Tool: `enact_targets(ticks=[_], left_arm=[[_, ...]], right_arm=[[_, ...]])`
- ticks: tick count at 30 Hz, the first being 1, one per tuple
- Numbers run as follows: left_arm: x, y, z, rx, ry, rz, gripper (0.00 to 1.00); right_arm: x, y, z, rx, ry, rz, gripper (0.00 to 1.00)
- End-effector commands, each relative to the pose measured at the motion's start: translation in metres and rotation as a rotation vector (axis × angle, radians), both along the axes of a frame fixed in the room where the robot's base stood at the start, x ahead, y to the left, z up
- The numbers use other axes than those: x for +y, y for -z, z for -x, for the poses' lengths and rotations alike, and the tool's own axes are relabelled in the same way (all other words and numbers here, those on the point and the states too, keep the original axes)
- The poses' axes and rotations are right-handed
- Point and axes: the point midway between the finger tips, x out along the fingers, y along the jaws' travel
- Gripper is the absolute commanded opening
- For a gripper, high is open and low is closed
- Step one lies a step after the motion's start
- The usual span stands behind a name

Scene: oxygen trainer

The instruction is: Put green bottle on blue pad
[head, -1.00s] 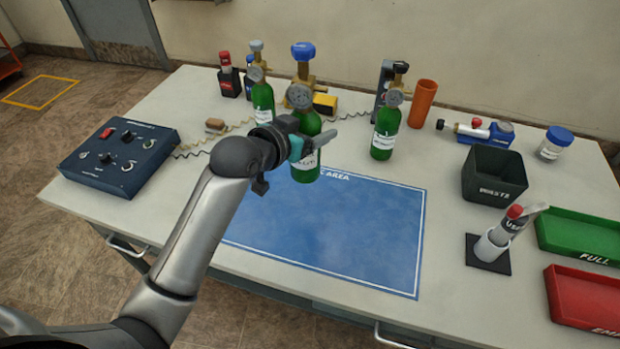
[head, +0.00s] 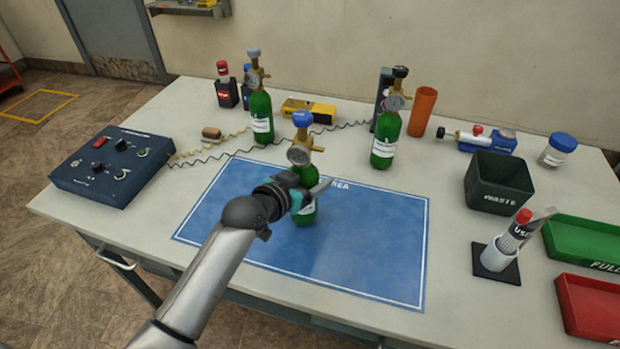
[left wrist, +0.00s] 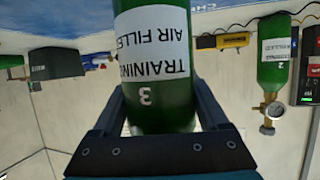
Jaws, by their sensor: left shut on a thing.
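A green bottle with a blue-knobbed brass regulator (head: 304,173) is upright over the blue pad (head: 350,250), near the pad's upper middle. My left gripper (head: 301,196) is shut on this bottle from the left and front. In the left wrist view the bottle (left wrist: 158,95) fills the middle between the two fingers, its label upside down and reading "TRAINING AIR FILLED 3". The arm hides part of the bottle, and I cannot tell whether its base touches the pad. Two other green bottles stand on the table, one back left (head: 261,115) and one back right (head: 386,138). My right gripper is not in view.
A dark control box (head: 115,160) stands left of the pad. A black waste bin (head: 497,182), a small holder with a grey cylinder (head: 497,255), a green tray (head: 590,245) and a red tray (head: 592,308) are to the right. The pad's right half is clear.

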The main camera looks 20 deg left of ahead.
Motion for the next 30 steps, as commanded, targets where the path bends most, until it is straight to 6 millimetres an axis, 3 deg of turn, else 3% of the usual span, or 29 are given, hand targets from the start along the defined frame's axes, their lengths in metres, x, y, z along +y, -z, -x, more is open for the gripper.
enact_targets(ticks=[7, 8, 13, 23, 30], left_arm=[[0.0, 0.0, -0.001, -0.008, -0.001, 0.002, 0.0], [0.0, 0.002, 0.0, 0.0, 0.0, 0.001, 0.8], [0.0, 0.002, 0.0, 0.0, 0.0, 0.001, 0.99], [0.0, -0.003, 0.001, 0.0, 0.0, 0.001, 1.0], [0.009, -0.015, 0.03, 0.003, 0.0, -0.002, 1.0]], right_arm=[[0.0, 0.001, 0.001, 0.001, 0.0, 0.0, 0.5], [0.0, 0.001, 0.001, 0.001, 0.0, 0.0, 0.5], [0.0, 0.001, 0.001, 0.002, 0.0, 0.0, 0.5], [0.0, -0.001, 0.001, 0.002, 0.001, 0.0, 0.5], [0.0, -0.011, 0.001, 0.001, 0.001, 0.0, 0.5]])
